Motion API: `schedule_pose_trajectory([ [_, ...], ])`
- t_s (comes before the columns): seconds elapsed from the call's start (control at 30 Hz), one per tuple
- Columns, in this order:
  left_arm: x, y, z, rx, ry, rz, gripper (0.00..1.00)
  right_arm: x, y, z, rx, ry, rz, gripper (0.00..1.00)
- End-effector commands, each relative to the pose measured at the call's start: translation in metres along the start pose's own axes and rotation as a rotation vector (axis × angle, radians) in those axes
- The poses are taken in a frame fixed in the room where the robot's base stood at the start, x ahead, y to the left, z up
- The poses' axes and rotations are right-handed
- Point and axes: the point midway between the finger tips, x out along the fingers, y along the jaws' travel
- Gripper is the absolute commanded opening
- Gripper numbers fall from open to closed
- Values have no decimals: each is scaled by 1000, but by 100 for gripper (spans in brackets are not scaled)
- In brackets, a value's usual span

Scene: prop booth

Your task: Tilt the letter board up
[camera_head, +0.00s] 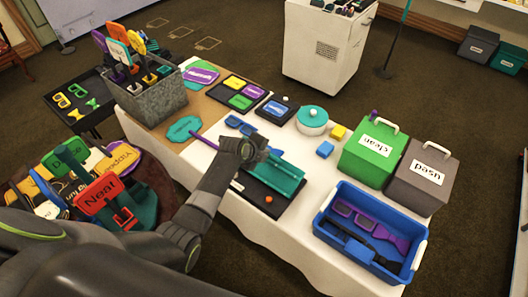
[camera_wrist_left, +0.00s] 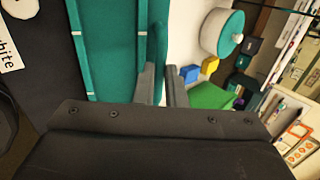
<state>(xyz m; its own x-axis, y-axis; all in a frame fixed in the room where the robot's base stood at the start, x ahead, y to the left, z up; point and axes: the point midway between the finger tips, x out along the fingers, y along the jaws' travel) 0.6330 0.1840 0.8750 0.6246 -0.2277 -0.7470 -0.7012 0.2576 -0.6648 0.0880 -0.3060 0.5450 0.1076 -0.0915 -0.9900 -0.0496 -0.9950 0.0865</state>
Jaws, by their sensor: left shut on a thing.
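The teal letter board (camera_head: 278,178) sits on a black base (camera_head: 262,204) at the front edge of the white-covered table. It also fills the left part of the left wrist view (camera_wrist_left: 105,50), with ledges along its face. How far it is tilted is hard to tell. My left gripper (camera_head: 256,153) is at the board's far-left end in the head view. In the left wrist view its two fingers (camera_wrist_left: 160,84) are shut on a teal bar (camera_wrist_left: 159,45) at the board's edge. My arm and hand hide part of the board. My right gripper is not in view.
A round teal-lidded tin (camera_head: 312,120) and yellow and blue blocks (camera_head: 325,149) stand behind the board. Green (camera_head: 372,157) and grey (camera_head: 420,180) boxes and a blue tray (camera_head: 372,226) are to the right. A metal bin (camera_head: 152,104) of signs stands at left.

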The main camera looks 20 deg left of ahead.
Motion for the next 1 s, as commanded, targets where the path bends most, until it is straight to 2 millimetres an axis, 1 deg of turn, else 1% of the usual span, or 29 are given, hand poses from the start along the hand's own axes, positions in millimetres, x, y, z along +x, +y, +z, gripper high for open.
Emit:
schedule_pose_trajectory([
  [0.27,0,0,0,0,0,-2,0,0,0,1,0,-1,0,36],
  [0.3,0,0,0,0,0,-2,12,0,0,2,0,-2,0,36],
  [0.47,0,0,0,0,0,-1,32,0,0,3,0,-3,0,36],
  [0.8,-2,0,0,0,0,0,32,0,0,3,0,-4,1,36],
  [0.87,-4,0,0,0,0,1,32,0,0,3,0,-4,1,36],
  [1.0,-16,0,0,1,-1,-1,32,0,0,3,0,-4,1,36],
])
